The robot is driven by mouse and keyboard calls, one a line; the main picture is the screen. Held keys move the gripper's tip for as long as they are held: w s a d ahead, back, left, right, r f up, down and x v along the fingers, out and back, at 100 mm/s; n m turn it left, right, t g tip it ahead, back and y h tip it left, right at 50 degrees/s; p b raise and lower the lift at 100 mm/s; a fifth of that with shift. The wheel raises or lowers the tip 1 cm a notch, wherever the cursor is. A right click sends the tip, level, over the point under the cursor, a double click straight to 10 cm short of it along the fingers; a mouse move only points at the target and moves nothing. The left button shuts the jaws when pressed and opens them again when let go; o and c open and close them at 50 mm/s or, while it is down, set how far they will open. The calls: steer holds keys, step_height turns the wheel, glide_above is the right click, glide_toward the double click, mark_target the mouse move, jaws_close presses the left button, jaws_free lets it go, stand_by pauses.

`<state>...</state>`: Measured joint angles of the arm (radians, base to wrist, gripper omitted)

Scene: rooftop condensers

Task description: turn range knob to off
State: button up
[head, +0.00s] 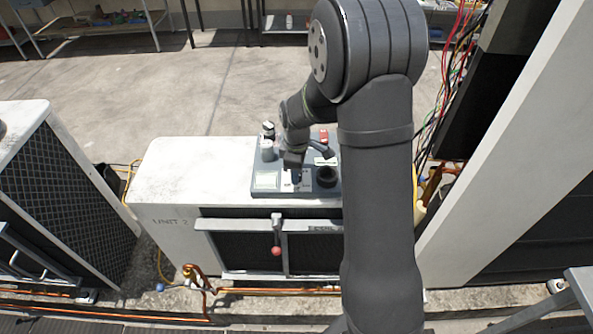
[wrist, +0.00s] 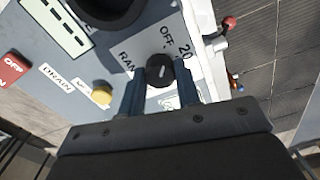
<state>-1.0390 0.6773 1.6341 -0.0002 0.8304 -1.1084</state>
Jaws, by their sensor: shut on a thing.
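The range knob (wrist: 159,69) is a small round black knob with a short white mark, seen in the wrist view. It sits on a pale label plate (wrist: 140,45) that reads "OFF", "20" and part of "RAN". The mark is small, and I cannot tell exactly which label it points at. My gripper (wrist: 159,80) is shut on the knob, one finger on each side. In the head view my gripper (head: 296,178) reaches down to the grey control panel (head: 267,193), and its fingers hide the knob.
A large black round part (head: 326,177) stands close beside the knob. A yellow button (wrist: 102,94) and a red "OFF" piece (wrist: 12,70) are on the panel. The panel lies on the white condenser unit (head: 185,165). Loose wires (head: 455,60) hang at the right.

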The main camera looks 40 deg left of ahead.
stand_by(0.3)
steer(key=o, duration=1)
steer(key=shift+r, duration=0.1)
step_height(320, 180, up, 17)
steer(key=shift+r, duration=0.15)
stand_by(0.4)
step_height(320, 180, down, 18)
steer(key=shift+r, duration=0.25)
stand_by(0.5)
